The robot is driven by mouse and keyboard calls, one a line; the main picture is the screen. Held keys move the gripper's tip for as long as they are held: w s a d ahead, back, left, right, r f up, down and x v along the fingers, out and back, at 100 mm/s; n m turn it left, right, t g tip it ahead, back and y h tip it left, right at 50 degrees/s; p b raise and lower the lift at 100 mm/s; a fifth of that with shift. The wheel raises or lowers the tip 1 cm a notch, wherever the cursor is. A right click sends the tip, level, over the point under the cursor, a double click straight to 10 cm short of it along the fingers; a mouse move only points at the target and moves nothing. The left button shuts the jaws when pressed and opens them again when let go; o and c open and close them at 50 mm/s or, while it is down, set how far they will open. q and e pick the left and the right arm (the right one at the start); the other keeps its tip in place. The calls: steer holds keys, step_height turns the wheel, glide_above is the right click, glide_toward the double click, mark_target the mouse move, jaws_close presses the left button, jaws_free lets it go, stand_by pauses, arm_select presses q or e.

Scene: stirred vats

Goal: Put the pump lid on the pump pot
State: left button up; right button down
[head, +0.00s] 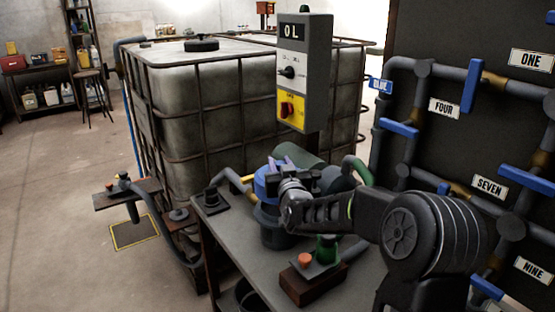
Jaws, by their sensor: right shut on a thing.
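My right gripper (280,181) reaches in from the right over the workbench and is shut on the blue pump lid (261,184). The lid is partly hidden behind the gripper. The dark blue pump pot (275,234) stands on the bench just below the lid and gripper. The gripper and arm cover the pot's rim, so I cannot tell whether the lid touches it. My left gripper is not in view.
A green-grey motor-like cylinder (304,168) and hoses lie behind the pot. A control box (304,72) stands behind the bench (237,240). A block with an orange button (304,260) sits in front. Piping with blue handles (400,128) fills the right.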

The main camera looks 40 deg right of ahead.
steer(key=shift+s+r, duration=0.1)
steer(key=shift+s, duration=0.05)
steer(key=shift+f+b, duration=1.5)
steer(key=shift+f, duration=1.45)
steer(key=shift+a+b, duration=0.1)
steer(key=shift+b, duration=0.65)
steer(key=shift+f+b, duration=0.6)
steer(key=shift+b, duration=0.1)
steer(key=c, duration=1.4)
jaws_free()
steer(key=shift+o, duration=0.2)
steer(key=shift+s, duration=0.2)
